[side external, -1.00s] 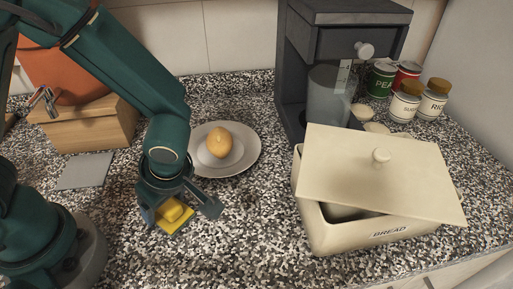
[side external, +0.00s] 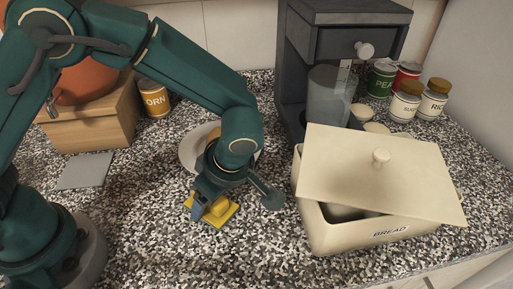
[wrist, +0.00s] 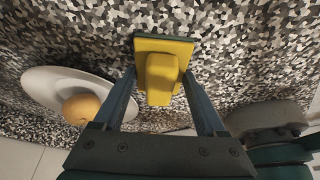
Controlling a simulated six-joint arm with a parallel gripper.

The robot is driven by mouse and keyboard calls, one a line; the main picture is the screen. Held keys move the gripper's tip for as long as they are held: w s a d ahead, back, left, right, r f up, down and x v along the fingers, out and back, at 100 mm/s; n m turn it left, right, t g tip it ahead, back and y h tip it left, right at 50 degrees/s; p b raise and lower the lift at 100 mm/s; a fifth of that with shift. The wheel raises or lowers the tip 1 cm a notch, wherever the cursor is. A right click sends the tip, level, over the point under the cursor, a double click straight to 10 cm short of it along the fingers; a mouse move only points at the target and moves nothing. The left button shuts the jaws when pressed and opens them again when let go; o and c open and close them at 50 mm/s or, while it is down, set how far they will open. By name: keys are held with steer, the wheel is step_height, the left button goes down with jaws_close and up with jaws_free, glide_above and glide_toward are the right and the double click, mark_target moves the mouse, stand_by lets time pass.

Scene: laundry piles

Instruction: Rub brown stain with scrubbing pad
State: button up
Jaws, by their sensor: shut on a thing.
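The yellow scrubbing pad (side external: 219,213) has a raised yellow grip block on top and a darker underside. My gripper (side external: 208,208) is shut on the grip block. In the wrist view the pad (wrist: 165,48) sits between the two blue-grey fingers of my gripper (wrist: 161,82). The pad is at or just above the speckled countertop; I cannot tell whether it touches. I cannot make out a brown stain in either current view; the pad or the speckled pattern may hide it.
A white plate (side external: 190,152) with a round orange item (wrist: 81,109) is close behind my gripper. The cream bread box (side external: 316,231), its lid askew, stands to the right, below the dark coffee machine (side external: 296,70). A flat grey square (side external: 86,171) lies left. The front counter is clear.

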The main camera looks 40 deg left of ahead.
steer(key=shift+w+d, duration=0.55)
steer(key=shift+s+r, duration=0.1)
steer(key=shift+r, duration=4)
steer(key=shift+a, duration=0.1)
